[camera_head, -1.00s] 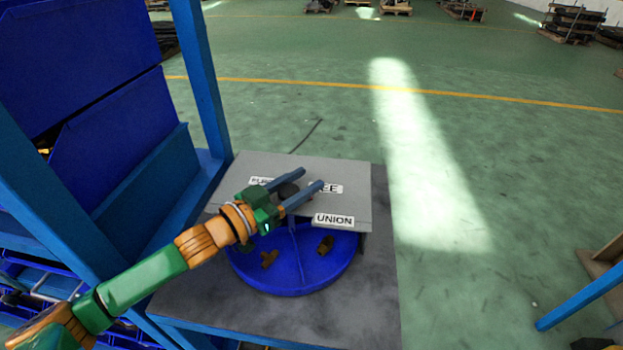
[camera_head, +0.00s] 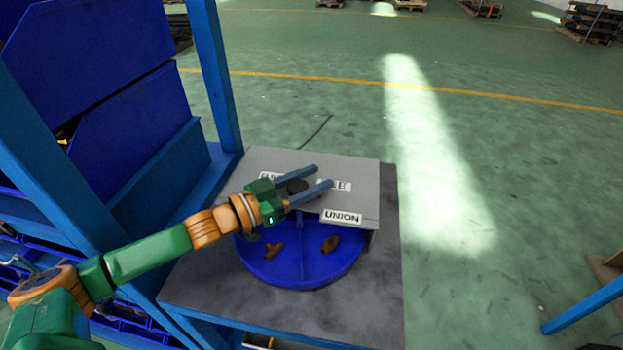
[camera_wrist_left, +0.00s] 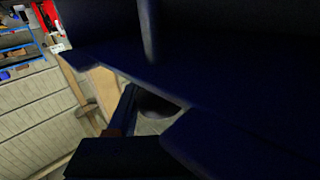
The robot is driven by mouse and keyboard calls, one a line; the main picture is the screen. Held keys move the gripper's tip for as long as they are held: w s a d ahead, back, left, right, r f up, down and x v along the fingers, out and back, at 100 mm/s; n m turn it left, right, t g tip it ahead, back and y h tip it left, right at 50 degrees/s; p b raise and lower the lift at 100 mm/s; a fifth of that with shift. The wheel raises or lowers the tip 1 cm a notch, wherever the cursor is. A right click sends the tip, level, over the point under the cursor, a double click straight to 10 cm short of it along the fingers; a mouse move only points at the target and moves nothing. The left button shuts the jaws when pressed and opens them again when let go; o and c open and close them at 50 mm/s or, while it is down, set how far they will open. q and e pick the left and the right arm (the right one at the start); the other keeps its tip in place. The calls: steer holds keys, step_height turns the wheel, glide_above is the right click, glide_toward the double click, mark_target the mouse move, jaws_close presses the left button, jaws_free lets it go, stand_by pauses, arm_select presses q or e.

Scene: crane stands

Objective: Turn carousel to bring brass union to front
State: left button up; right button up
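A round blue carousel tray (camera_head: 299,280) with dividers shows at the front from under a grey cover plate (camera_head: 362,172). A brass fitting (camera_head: 274,249) lies in its left visible compartment and another brass fitting (camera_head: 330,244) in the right one, nearest the UNION label (camera_head: 341,217). I cannot tell surely which is the union. My left gripper (camera_head: 323,175) is open above the plate, its fingers on either side of a dark round knob (camera_head: 297,187). Contact with the knob cannot be made out. The other labels are partly hidden by the gripper. My right gripper is not in view.
The carousel stands on a grey table (camera_head: 385,310). A blue rack (camera_head: 222,85) with blue panels rises close on the left. Open green floor (camera_head: 545,190) lies to the right. The left wrist view is mostly dark, with a finger close up.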

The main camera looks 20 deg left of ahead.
mark_target(292, 188)
arm_select(q)
steer(key=o, duration=0.4)
steer(key=b+v, duration=0.1)
steer(key=v, duration=0.3)
steer(key=shift+s+f, duration=0.15)
steer(key=shift+f, duration=0.05)
steer(key=shift+r+p+v, duration=0.2)
steer(key=shift+p+v, duration=0.3)
steer(key=shift+v, duration=0.95)
